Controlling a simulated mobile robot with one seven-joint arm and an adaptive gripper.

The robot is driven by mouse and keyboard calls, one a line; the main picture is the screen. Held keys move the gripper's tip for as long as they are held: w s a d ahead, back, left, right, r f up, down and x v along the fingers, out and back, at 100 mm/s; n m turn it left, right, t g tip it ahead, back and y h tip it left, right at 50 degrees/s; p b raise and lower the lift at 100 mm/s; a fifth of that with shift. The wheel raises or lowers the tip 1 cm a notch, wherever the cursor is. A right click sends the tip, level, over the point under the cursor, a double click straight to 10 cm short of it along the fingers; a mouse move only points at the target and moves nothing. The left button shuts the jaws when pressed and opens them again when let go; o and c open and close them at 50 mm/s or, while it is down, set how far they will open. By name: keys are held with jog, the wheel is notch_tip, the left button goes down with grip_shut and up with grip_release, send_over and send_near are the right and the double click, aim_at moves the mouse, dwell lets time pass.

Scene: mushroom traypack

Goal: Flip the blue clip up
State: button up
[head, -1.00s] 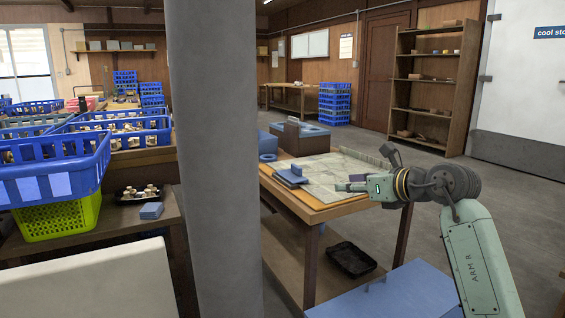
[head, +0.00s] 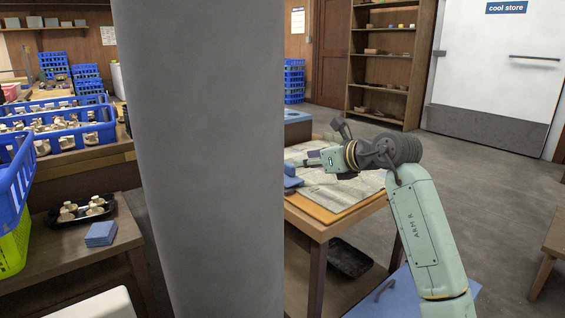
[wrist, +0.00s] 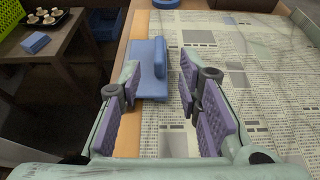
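A blue piece (wrist: 150,80) with a flat plate and a raised rounded part on its right side lies at the left edge of the paper-covered table (head: 338,210). It looks like the blue clip, but I cannot be sure. In the head view the blue piece (head: 291,181) is partly cut off by the grey pillar. My gripper (wrist: 163,86) is open and empty, with purple pads on both fingers. In the wrist view the piece lies just beyond and between the fingertips; I cannot tell any contact. In the head view my gripper (head: 316,158) is low over the table, just right of the piece.
A thick grey pillar (head: 205,160) hides the middle of the head view. A blue block (head: 101,234) and a black tray (head: 66,222) of mushrooms sit on a low side shelf. A dark tray (head: 348,260) lies under the table. The floor to the right is mostly open.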

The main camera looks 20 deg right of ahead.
aim_at(288, 164)
jog(key=x, duration=0.9)
jog(key=shift+w+a+f, duration=0.1)
jog(key=shift+a, duration=0.05)
grip_shut()
